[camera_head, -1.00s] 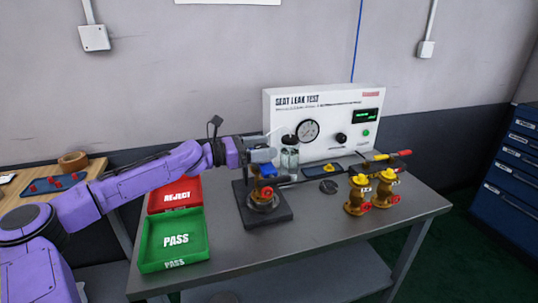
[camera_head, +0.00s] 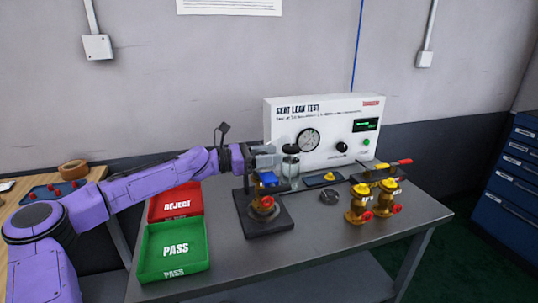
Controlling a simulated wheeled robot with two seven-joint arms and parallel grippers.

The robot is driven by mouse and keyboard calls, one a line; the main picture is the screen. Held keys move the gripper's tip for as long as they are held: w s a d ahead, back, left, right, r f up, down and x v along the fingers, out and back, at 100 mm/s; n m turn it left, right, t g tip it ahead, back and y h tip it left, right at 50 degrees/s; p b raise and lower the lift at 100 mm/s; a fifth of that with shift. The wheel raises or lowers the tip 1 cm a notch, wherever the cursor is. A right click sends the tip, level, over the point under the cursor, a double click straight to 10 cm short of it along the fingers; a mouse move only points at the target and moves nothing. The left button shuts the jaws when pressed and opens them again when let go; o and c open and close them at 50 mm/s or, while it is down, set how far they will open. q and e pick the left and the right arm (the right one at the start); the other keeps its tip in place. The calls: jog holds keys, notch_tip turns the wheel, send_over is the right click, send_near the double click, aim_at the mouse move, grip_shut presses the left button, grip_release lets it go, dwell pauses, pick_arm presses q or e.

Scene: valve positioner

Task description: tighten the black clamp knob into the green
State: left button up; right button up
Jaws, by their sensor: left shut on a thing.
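My left gripper (camera_head: 268,159) comes in from the left, level, above the fixture on the bench. It is shut, and its fingers hide most of what they hold; the black clamp knob is not clearly visible there. Just below is a blue part (camera_head: 267,179) on top of a brass valve (camera_head: 262,204), which stands upright on a dark square base (camera_head: 268,224). No green mark on the clamp can be made out. My right gripper is out of view.
A white seat leak test panel (camera_head: 285,118) with a gauge (camera_head: 308,140) stands behind, with a glass jar (camera_head: 290,170) before it. Two yellow-capped brass valves (camera_head: 359,203) stand right. Red REJECT (camera_head: 176,204) and green PASS (camera_head: 174,250) trays lie left. The front bench is clear.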

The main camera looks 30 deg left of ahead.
pick_arm(q)
jog(key=m+g+h+p, duration=0.1)
jog(key=g, duration=0.1)
jog(key=m+g+h+p, duration=0.1)
jog(key=m+g+h, duration=0.1)
jog(key=shift+s+d+m+h, duration=0.15)
jog(key=shift+d+m+h, duration=0.05)
jog(key=shift+m+h, duration=0.1)
jog(key=shift+s+d+f+m+g+h+p, duration=0.15)
jog(key=shift+m+g+h+p, duration=0.25)
jog(key=shift+m+g, duration=0.65)
jog(key=shift+s+a+r+m+g+h+p, duration=0.1)
jog(key=shift+m+g+h+p, duration=0.35)
jog(key=shift+g, duration=1.1)
jog(key=shift+f+m+g, duration=0.1)
jog(key=shift+m+g, duration=0.2)
jog(key=o, duration=1)
jog(key=shift+s+a+b, duration=0.3)
jog(key=shift+s+a, duration=0.1)
jog(key=shift+a, duration=1.3)
jog(key=shift+s+a+b, duration=0.25)
jog(key=shift+s+a, duration=0.1)
jog(key=shift+a, duration=1.35)
jog(key=shift+s+a+b, duration=0.3)
jog(key=shift+s+a, duration=0.1)
jog(key=shift+a, duration=1.3)
